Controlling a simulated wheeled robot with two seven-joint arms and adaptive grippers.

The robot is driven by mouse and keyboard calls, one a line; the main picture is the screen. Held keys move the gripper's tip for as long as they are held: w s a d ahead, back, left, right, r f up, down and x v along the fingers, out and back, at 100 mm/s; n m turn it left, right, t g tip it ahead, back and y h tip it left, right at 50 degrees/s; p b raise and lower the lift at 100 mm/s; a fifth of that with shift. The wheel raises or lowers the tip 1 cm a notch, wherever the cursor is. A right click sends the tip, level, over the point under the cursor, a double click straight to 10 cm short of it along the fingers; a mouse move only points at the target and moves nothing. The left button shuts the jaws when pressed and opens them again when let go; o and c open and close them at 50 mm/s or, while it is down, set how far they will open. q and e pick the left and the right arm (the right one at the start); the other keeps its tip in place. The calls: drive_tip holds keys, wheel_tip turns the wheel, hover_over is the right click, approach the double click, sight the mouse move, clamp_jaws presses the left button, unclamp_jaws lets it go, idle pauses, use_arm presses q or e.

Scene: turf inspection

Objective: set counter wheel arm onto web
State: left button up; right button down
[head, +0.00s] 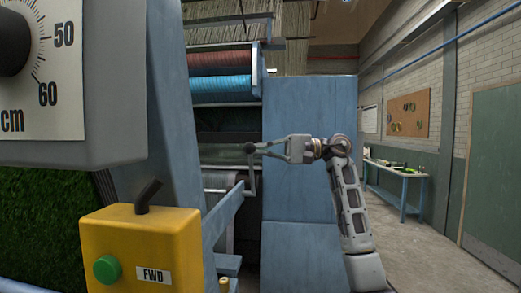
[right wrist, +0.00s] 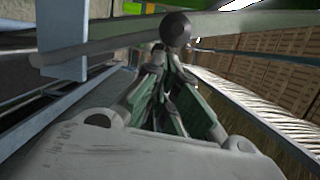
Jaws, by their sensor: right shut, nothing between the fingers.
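My right gripper (head: 265,148) reaches in from the right in front of the blue machine frame, and its fingers are shut and empty. Its fingertips are at a dark round knob (head: 249,148) on a thin grey arm (head: 252,178), which looks like the counter wheel arm. In the right wrist view the dark knob (right wrist: 176,29) is just beyond the shut fingertips (right wrist: 158,55); I cannot tell whether they touch. A grey bar (right wrist: 95,54) crosses behind them. A pale web (head: 218,182) runs below the rollers, partly hidden by the frame. My left gripper is not in view.
A yellow control box (head: 145,240) with a green button and black lever stands at front left. A grey dial box (head: 110,140) hangs above green turf (head: 45,215). Blue panels (head: 300,190) flank the rollers. A side table (head: 395,172) stands far right; the floor there is clear.

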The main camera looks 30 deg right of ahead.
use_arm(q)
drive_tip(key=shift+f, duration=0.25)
use_arm(e)
drive_tip(key=shift+s, duration=0.2)
